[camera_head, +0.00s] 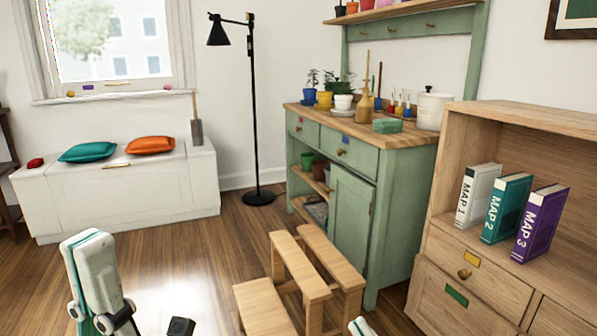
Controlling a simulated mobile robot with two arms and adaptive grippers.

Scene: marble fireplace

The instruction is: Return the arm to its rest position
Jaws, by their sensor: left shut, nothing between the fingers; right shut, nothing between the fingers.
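My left gripper (88,242) is at the lower left, in front of the white bench and above the wood floor. Its white and teal fingers are together, pointing up in the picture, with nothing between them. Only the tip of my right gripper (361,326) shows at the bottom edge, right of the middle. It is shut and empty, and the rest of it is out of view. Neither gripper touches any object that I can see.
A wooden step stool (301,264) stands close ahead, between my grippers. A green cabinet (398,209) stands behind it. A wooden shelf unit (478,284) with map books (508,208) is at right. A white bench (118,202) and black lamp (254,120) stand farther back. Floor is clear at left.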

